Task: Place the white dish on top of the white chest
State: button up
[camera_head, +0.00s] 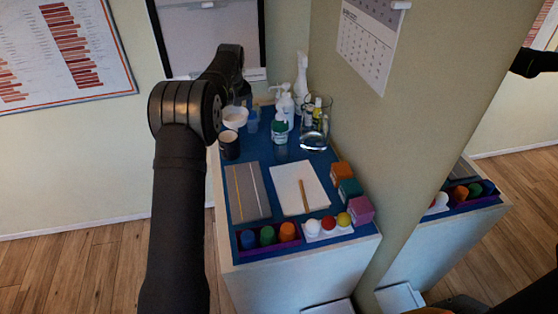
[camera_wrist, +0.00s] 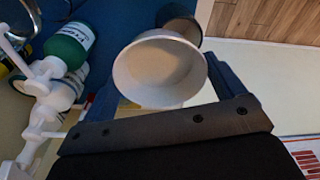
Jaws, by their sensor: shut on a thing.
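The white dish (camera_head: 234,117), a round bowl-like dish, is near the back left of the blue-topped white cabinet. It also shows in the wrist view (camera_wrist: 160,70), open side toward the camera. My gripper (camera_wrist: 166,84) is shut on it, with a dark blue finger at each side. In the head view my arm hides most of the gripper. I cannot tell whether the dish touches the surface. A low white box-like thing (camera_head: 330,307), possibly the white chest, shows at the bottom edge, mostly cut off.
A dark cup (camera_head: 229,146) stands close to the dish. Several bottles and a glass jar (camera_head: 314,130) stand to its right. A grey notebook (camera_head: 248,190), a paper pad (camera_head: 299,188), coloured blocks and a purple tray (camera_head: 268,245) fill the cabinet (camera_head: 290,280) top. A mirror-like wall borders the right.

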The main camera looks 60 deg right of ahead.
jog(key=s+d, duration=0.4)
jog(key=s, duration=0.2)
jog(key=shift+m, duration=0.4)
jog(key=f, duration=1.1)
jog(key=shift+a, duration=0.2)
jog(key=shift+f, duration=1.95)
jog(key=shift+f, duration=0.2)
jog(key=o, duration=0.8)
jog(key=shift+r, duration=0.15)
